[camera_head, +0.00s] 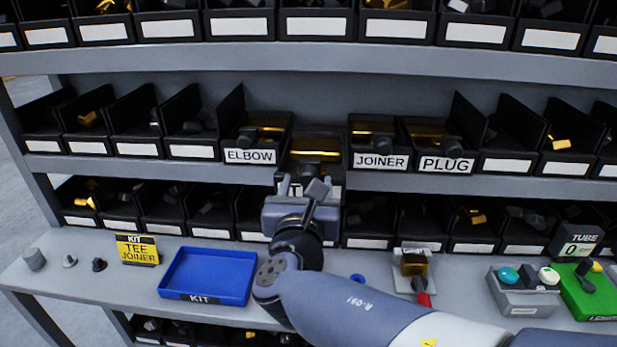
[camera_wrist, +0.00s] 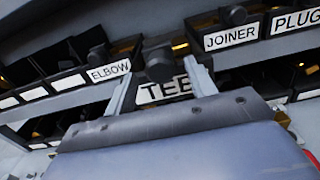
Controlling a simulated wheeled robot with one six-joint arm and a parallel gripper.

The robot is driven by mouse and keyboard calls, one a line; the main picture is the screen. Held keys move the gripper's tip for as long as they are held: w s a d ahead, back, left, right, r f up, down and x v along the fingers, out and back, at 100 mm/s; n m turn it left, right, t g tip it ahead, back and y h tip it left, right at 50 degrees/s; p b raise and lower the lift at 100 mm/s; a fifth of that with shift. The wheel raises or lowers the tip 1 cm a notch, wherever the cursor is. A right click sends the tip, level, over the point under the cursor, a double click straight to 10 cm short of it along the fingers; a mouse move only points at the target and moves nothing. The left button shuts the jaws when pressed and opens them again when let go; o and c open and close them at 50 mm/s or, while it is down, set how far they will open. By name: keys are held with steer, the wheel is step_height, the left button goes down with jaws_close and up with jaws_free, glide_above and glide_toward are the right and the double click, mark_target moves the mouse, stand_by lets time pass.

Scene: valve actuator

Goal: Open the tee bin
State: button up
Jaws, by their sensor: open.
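The tee bin (camera_head: 318,144) is a black bin with an amber see-through cover, on the middle shelf between the elbow and joiner bins. It seems to stand further forward than those two. Its white TEE label (camera_wrist: 165,91) shows in the wrist view, with a dark knob (camera_wrist: 160,66) above it. My gripper (camera_head: 303,186) is in front of the bin and hides most of its front in the head view. Its fingers are open, one on each side of the label and knob. I cannot tell whether they touch the bin.
The elbow bin (camera_head: 250,156) is close on the left, the joiner bin (camera_head: 380,161) and plug bin (camera_head: 446,164) on the right. Below are a lower bin row and a bench with a blue kit tray (camera_head: 207,274), a kit sign (camera_head: 137,249) and a red-handled device (camera_head: 415,268).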

steer(key=s, duration=0.6)
steer(key=shift+a, duration=0.1)
steer(key=w, duration=1.1)
steer(key=shift+w+d+p, duration=0.2)
steer(key=shift+w+p, duration=0.1)
steer(key=shift+p, duration=0.1)
